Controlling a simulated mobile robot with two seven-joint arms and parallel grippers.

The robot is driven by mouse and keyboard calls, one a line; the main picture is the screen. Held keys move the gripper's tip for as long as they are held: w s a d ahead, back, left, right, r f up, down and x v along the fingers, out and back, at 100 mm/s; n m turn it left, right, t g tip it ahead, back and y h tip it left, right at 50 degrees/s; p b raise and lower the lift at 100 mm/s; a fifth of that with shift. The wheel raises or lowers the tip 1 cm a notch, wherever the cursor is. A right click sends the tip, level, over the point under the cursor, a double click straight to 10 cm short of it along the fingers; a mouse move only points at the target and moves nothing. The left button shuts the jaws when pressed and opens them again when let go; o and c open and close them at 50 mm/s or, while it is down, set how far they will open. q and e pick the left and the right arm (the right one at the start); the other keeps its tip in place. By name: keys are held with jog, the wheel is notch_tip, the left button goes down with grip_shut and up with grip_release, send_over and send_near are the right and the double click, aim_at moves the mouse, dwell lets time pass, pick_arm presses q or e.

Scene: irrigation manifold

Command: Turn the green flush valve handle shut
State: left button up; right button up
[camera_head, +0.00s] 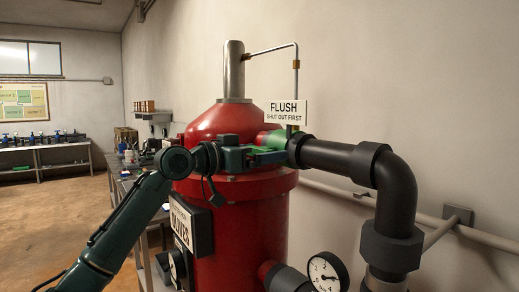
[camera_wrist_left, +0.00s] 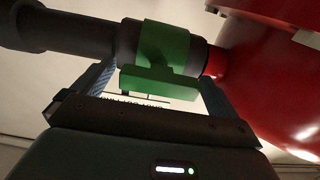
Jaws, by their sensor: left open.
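The green flush valve (camera_head: 275,139) sits on the black pipe, close to the red tank, under a white sign (camera_head: 286,113) that reads FLUSH, SHUT OUT FIRST. In the left wrist view the green valve body (camera_wrist_left: 163,45) wraps the dark pipe, and its flat green handle (camera_wrist_left: 158,80) runs along the pipe. My left gripper (camera_head: 268,156) is at the valve, in front of the tank. In the left wrist view my left gripper (camera_wrist_left: 155,75) is open, with one finger on each side of the handle and gaps at both ends. My right gripper is not in view.
The red tank (camera_head: 240,225) fills the middle. A black pipe elbow (camera_head: 396,190) bends down at right, and a pressure gauge (camera_head: 327,273) sits low in front. A black label plate (camera_head: 188,230) is on the tank. Workbenches (camera_head: 45,155) stand at the far left, with open floor before them.

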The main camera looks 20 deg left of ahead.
pick_arm(q)
jog(key=shift+c, duration=0.5)
jog(key=c, duration=0.9)
